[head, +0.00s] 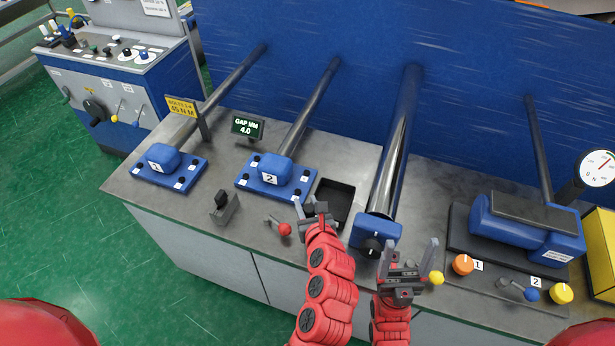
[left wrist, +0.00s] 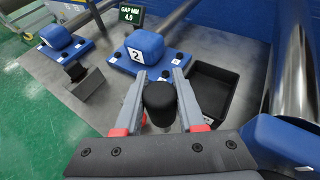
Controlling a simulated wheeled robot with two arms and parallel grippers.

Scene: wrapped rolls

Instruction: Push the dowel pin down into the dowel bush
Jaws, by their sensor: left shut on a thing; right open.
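My left gripper (head: 314,209) is over the bench front, just left of the dark rectangular recess. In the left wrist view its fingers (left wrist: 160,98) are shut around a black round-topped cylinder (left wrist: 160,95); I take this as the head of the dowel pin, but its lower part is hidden. No bush can be made out beneath it, so I cannot tell how deep it sits. My right gripper (head: 409,256) is open and empty, fingers up, in front of the blue block with the black knob (head: 372,244).
Blue numbered clamps 1 (head: 164,158) and 2 (head: 270,174) stand behind. A display (head: 248,127) reads "GAP MM 4.0". A small grey block with a black top (head: 224,208), a red-ball lever (head: 285,229) and the open recess (head: 335,200) are close by. A yellow ball (head: 436,278) is beside my right gripper.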

